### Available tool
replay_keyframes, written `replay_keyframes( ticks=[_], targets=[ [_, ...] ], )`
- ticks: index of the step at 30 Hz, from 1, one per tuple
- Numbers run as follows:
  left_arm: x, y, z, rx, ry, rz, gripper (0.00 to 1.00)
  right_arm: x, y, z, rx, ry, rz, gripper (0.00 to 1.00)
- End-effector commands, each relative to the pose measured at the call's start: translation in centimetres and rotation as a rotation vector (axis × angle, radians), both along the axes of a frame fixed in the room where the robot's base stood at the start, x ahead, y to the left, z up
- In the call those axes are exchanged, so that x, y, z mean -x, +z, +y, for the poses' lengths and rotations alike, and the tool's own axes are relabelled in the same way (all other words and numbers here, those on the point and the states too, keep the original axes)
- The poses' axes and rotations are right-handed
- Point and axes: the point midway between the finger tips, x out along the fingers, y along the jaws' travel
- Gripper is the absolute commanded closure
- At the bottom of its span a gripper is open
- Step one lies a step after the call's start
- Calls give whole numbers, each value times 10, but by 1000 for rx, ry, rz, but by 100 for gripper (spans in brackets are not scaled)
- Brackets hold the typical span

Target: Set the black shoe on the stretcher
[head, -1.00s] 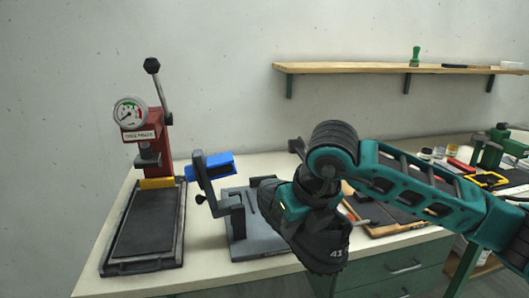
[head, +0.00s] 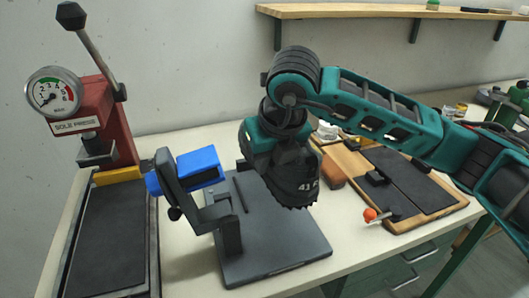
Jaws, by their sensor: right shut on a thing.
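The black shoe (head: 296,184), marked 41, hangs in my right gripper (head: 279,152), which is shut on it. The gripper and wrist hide much of the shoe's upper part. The stretcher is a dark stand with a blue block (head: 198,168) on its arm and a grey base plate (head: 272,240). The shoe is to the right of the blue block, apart from it, and appears above the back right of the plate. I cannot tell its exact height. My left gripper is out of view.
A red sole press (head: 105,125) with a gauge and lever stands at the left. A wooden board (head: 455,205) with dark pads lies at the right, an orange-tipped tool (head: 372,215) at its near edge. A shelf (head: 390,11) runs along the wall. Bare tabletop shows in front of the board.

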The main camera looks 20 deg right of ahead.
Motion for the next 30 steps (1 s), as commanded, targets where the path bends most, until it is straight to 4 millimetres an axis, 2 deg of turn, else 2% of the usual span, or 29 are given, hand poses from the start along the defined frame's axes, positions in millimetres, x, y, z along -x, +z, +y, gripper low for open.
replay_keyframes(
  ticks=[8,22,30],
  targets=[
    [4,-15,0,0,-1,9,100,0,-23,0,-1,0,-2,100],
    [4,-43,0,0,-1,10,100,0,-79,0,-1,-1,-3,100],
    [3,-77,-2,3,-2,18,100,0,-110,0,-1,0,-4,100]
  ],
)
